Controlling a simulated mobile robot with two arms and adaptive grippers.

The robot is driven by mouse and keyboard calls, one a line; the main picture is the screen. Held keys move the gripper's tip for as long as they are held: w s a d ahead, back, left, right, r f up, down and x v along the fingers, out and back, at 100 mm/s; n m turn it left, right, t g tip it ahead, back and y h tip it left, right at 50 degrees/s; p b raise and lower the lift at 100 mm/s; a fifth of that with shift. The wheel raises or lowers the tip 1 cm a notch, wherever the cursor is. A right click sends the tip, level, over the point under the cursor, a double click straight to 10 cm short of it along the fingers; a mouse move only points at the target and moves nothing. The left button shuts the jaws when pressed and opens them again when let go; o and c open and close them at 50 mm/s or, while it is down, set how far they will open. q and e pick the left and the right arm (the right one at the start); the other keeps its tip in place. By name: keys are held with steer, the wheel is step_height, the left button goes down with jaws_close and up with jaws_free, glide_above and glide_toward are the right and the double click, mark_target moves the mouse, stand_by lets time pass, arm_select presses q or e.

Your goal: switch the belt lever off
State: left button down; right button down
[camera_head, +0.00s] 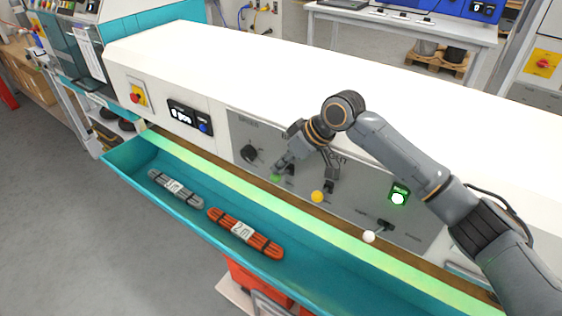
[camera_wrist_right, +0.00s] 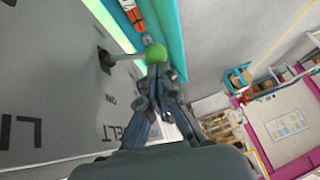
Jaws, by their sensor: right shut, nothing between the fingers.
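A grey control panel (camera_head: 345,228) on the white machine carries three levers with ball ends: a green-knobbed lever (camera_head: 275,178), a yellow-knobbed lever (camera_head: 317,197) and a white-knobbed lever (camera_head: 369,237). The panel lettering is partly hidden by my arm, so I cannot tell for sure which one is the belt lever. My right gripper (camera_head: 283,163) is shut and empty, close to the green knob. In the right wrist view its fingertips (camera_wrist_right: 160,78) are right by the green knob (camera_wrist_right: 156,54); I cannot tell whether they touch. My left gripper is out of view.
A teal trough (camera_head: 190,217) below the panel holds a grey cable bundle (camera_head: 175,188) and an orange one (camera_head: 245,233). A black rotary knob (camera_head: 249,153) lies left of the levers, and a lit green switch (camera_head: 398,196) right. A red button (camera_head: 136,97) is farther left.

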mark_target(274, 176)
steer(key=shift+s+f, duration=0.1)
steer(key=shift+s+a+f+n+t+h+p, duration=0.4)
steer(key=shift+s+f+t+h+p, duration=0.1)
steer(key=shift+t+p, duration=0.2)
steer(key=shift+s+a+f+n+t+h, duration=0.25)
steer(key=shift+s+f+n+t+h, duration=0.1)
steer(key=shift+f+t+h, duration=0.2)
steer(key=shift+s+a+f+t+h, duration=0.15)
steer(key=shift+f+t+h, duration=0.1)
steer(key=shift+f+t, duration=0.35)
steer(key=shift+r+p, duration=0.1)
steer(key=shift+p, duration=0.2)
steer(key=shift+r, duration=0.1)
steer(key=shift+r+p, duration=0.7)
steer(key=shift+p, duration=0.3)
